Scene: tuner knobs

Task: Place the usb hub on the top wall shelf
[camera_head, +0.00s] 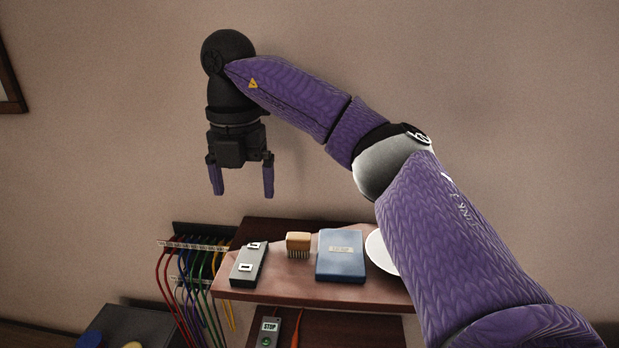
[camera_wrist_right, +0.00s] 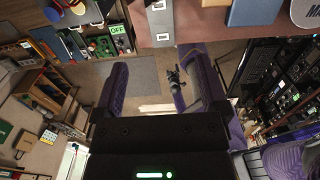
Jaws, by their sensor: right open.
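A slim dark grey box with two white-framed ports, which looks like the usb hub (camera_head: 249,263), lies flat at the left end of the top wall shelf (camera_head: 300,288). It also shows at the top of the right wrist view (camera_wrist_right: 160,24). My right gripper (camera_head: 243,194) is open and empty, pointing down above the shelf's left end, clear of the hub. In the right wrist view its two fingers (camera_wrist_right: 160,75) are apart with nothing between them. My left gripper is not in view.
A wooden brush (camera_head: 298,245), a blue box (camera_head: 341,256) and a white round plate (camera_head: 379,253) stand right of the hub. Coloured cables (camera_head: 190,275) hang on a rack at the left. The wall above is bare.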

